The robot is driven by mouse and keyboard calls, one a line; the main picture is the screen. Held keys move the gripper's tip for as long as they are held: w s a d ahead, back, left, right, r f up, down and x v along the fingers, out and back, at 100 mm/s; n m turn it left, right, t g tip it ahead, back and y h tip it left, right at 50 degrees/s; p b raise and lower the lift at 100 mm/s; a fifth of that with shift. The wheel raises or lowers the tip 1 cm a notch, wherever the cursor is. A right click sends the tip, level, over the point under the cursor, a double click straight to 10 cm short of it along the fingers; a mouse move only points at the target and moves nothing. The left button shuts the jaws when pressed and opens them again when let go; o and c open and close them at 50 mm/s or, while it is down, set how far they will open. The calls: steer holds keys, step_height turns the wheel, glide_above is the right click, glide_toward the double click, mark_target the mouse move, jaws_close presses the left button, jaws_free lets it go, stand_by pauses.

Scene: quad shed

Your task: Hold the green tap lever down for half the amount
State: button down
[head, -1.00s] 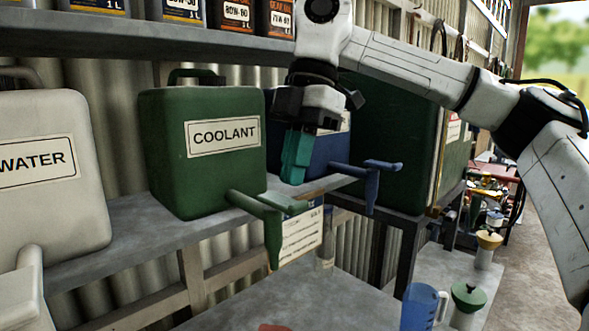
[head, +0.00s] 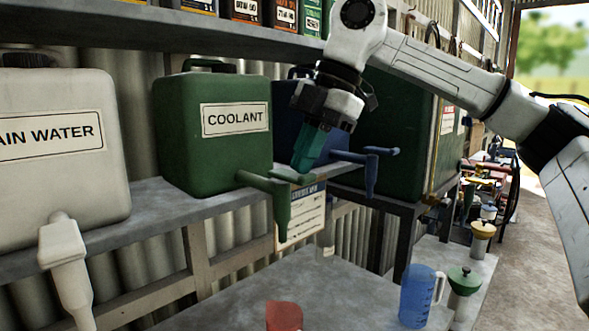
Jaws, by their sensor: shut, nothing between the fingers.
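The green coolant canister (head: 190,135) stands on the shelf with a label reading COOLANT. Its green tap (head: 282,205) juts out from the lower front, with the spout hanging down past the shelf edge.
A white water canister (head: 70,150) with a white tap (head: 66,262) stands left. A blue canister with a blue tap (head: 372,170) is right, partly behind my gripper. A red cup (head: 284,316) and a blue jug (head: 417,296) stand on the lower bench (head: 330,285).

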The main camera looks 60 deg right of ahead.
steer(key=shift+s+d+f+t+b, duration=0.2)
steer(key=shift+f+t+b, duration=0.3)
steer(key=shift+b, duration=0.4)
steer(key=shift+s+a+f+b, duration=0.2)
steer(key=shift+f+b, duration=0.4)
steer(key=shift+b, duration=0.55)
steer(key=shift+s+t+h+b, duration=0.1)
steer(key=shift+t+h+b, duration=0.2)
steer(key=shift+t+b, duration=0.45)
stand_by(2.1)
steer(key=shift+r+p, duration=0.6)
steer(key=shift+r, duration=0.25)
